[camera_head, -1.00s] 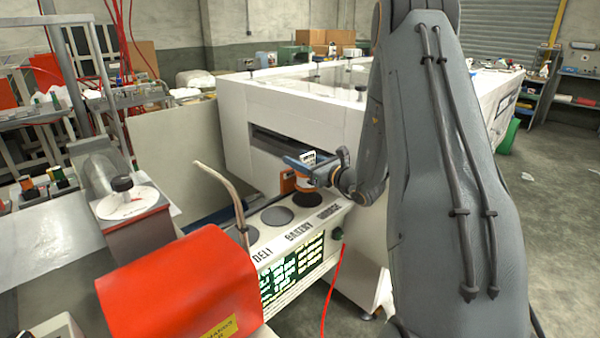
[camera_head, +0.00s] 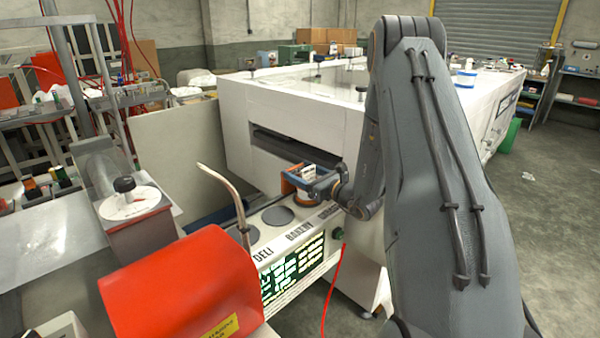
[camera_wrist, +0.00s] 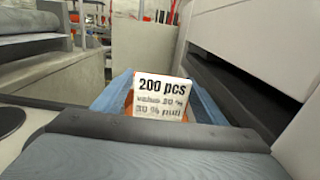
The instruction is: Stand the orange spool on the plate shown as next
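The orange spool (camera_head: 304,197) is low over the far right end of a long light-coloured housing. A printed "200 pcs" label (camera_wrist: 160,94) stands upright on it, with a strip of orange beside it. My gripper (camera_head: 305,176) has blue fingers closed around the spool, one on each side; the fingers also show in the wrist view (camera_wrist: 160,100). Dark round plates are set in the housing's top. The middle plate (camera_head: 278,216) is bare. The far plate is hidden by the spool and gripper. I cannot tell whether the spool touches it.
A screen with small green text (camera_head: 292,270), unreadable here, is on the housing's front, below DELI and BAKERY lettering. A curved metal rod (camera_head: 230,190) rises left of the plates. A large white machine (camera_head: 290,120) stands close behind. A red cover (camera_head: 180,285) is at the front left.

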